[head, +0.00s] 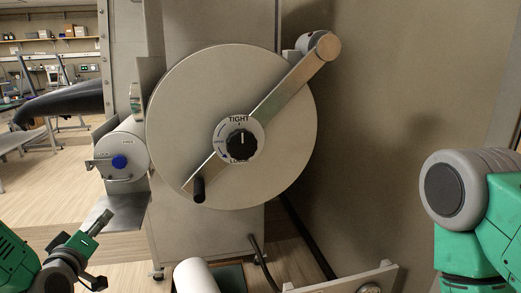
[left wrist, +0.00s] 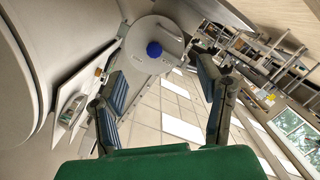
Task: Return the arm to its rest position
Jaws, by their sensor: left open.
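My left gripper (head: 98,250) is at the lower left of the head view, with its fingers spread and nothing between them. In the left wrist view my left gripper (left wrist: 160,85) also shows both fingers apart. A white cylinder with a blue button (head: 119,162) is mounted above and beyond it, apart from the fingers. This blue button (left wrist: 154,49) shows between the fingers in the left wrist view. My right arm (head: 470,200) shows only as green and grey links at the right edge; its gripper is out of the picture.
A big round door (head: 180,110) carries a slanted metal bar (head: 285,90) and a black knob (head: 242,144) marked TIGHT. A metal shelf (head: 125,212) juts out below the cylinder. A white roll (head: 196,276) stands low in front. Open floor lies at left.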

